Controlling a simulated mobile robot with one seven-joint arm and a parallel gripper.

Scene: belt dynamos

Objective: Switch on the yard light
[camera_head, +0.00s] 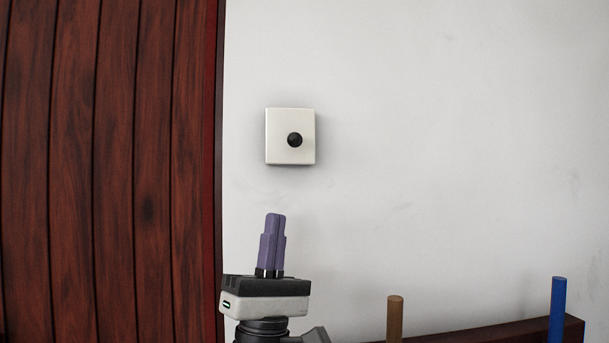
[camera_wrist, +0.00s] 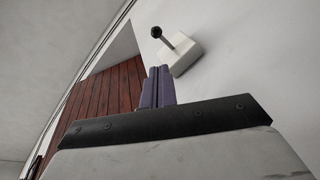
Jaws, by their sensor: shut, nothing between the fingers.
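A white switch box (camera_head: 275,152) is mounted on the pale wall, with a round black knob (camera_head: 294,139) at its front. In the wrist view the box (camera_wrist: 184,59) shows a lever sticking out from it, tipped by the black knob (camera_wrist: 156,32). My gripper (camera_head: 274,216) has purple fingers, pressed together and empty, pointing up. It is below the box and a little to its left in the head view, apart from it. In the wrist view my gripper (camera_wrist: 158,70) has its fingertips near the lower left of the box; I cannot tell the exact gap.
A dark red wooden plank panel (camera_head: 110,170) fills the left side, its edge close to the box. At the lower right are a dark wooden ledge (camera_head: 470,334), a brown peg (camera_head: 394,318) and a blue peg (camera_head: 557,308). The wall right of the box is clear.

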